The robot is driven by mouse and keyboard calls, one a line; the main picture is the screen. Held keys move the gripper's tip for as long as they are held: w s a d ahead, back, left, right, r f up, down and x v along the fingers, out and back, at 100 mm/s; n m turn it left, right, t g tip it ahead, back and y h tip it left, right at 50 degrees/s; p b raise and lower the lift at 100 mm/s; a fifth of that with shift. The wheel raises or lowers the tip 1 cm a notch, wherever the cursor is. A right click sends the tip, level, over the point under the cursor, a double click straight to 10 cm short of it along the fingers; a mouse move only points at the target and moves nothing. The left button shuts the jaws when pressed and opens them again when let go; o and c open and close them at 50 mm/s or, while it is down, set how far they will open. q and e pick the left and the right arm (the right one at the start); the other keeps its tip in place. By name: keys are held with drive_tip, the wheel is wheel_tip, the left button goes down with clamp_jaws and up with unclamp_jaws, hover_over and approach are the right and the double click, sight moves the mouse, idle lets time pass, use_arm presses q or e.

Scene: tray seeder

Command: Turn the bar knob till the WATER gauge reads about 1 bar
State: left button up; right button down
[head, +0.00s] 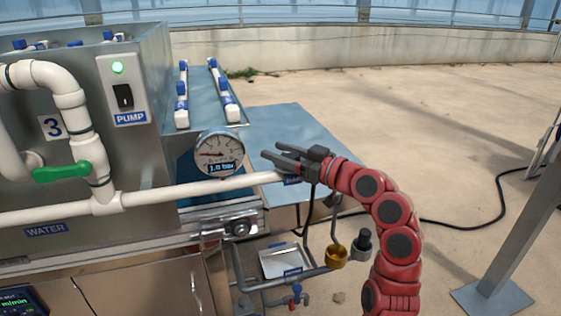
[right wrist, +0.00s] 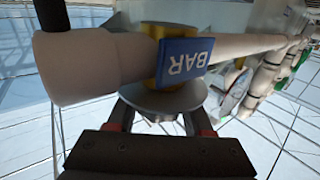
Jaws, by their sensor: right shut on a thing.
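The WATER gauge (head: 220,155) is a round white dial on the white pipe, with a small blue display that seems to read 1.0 bar. My right gripper (head: 274,156) is at the pipe's right end, just right of the gauge. In the right wrist view, its two fingers (right wrist: 159,122) are on either side of the round grey bar knob (right wrist: 160,98), shut on it. The knob is below a yellow fitting and the blue BAR label (right wrist: 187,62). In the head view, the knob is hidden by the gripper. My left gripper is out of view.
The grey seeder with the PUMP switch box (head: 122,90), its lamp lit green, stands at left. A green-handled valve (head: 62,173) is on the white piping. A brass cup (head: 336,256) and lower pipes are below my right arm. Open concrete floor extends right, with a black cable.

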idle(0.4)
drive_tip(key=shift+c, duration=1.5)
unclamp_jaws()
drive_tip(key=p+v, duration=0.1)
drive_tip(key=v, duration=1.6)
drive_tip(key=shift+d, duration=0.15)
